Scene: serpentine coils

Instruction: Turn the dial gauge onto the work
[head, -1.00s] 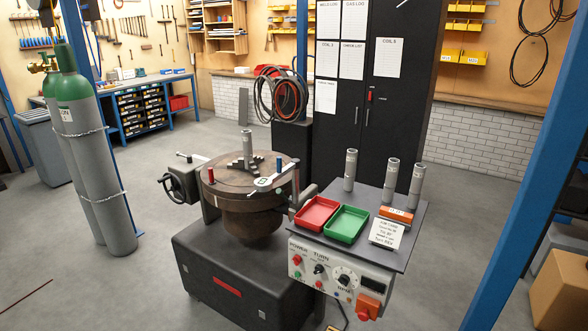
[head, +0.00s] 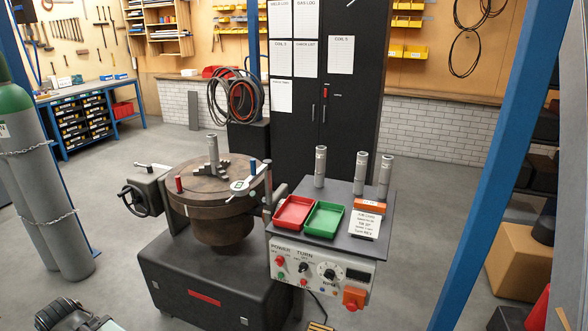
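The dial gauge (head: 241,186) is a small pale gauge on an arm at the right front of the round brown table (head: 212,209). A blue-tipped post stands close beside it. The work (head: 212,149) appears to be the upright grey tube in the dark jaws at the middle of the table. The gauge sits to the right of the tube, apart from it. A dark mechanical part, likely of my arm, shows at the bottom left, far from the gauge. No gripper fingers can be made out.
A control box (head: 322,268) stands right of the table, with a red tray (head: 294,213), a green tray (head: 325,219) and three grey tubes on top. Gas cylinders (head: 55,205) stand at left, a blue post (head: 484,165) at right.

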